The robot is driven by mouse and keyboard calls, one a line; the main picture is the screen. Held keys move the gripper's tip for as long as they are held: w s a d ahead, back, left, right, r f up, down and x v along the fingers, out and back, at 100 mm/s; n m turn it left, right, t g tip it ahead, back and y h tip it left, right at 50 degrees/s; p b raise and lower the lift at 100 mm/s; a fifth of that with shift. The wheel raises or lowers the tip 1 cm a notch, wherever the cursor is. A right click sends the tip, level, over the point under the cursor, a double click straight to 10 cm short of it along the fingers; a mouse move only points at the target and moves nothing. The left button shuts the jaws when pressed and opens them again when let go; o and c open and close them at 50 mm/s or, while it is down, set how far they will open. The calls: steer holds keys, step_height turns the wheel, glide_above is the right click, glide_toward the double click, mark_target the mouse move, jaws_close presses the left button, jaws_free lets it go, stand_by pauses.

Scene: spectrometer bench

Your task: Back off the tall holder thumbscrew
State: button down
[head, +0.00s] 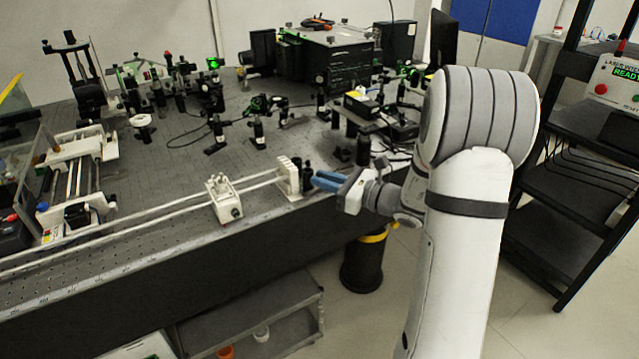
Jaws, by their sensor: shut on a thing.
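My gripper (327,181) has blue fingers and reaches in from the right at the front edge of the bench. Its fingertips are at a small dark post holder (308,176), which stands upright just right of a white rail end block. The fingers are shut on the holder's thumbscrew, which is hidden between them. How far the screw is turned cannot be seen. A taller dark post (363,150) stands behind the gripper, apart from it.
The white end block (288,176) and a white carriage (224,198) sit on long rails along the bench front. Optics mounts and a black box (325,60) fill the back. A black bin (363,265) stands below. Bare breadboard (175,165) lies at the middle left.

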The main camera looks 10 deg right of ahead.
steer(key=shift+s+f+n+b, duration=0.1)
steer(key=shift+s+n+b, duration=0.1)
steer(key=shift+n+b, duration=0.95)
stand_by(0.4)
steer(key=c, duration=1.5)
jaws_free()
steer(key=shift+s, duration=0.1)
steer(key=shift+o, duration=0.6)
steer(key=v, duration=0.7)
steer(key=shift+s+d, duration=0.2)
steer(key=shift+d, duration=0.1)
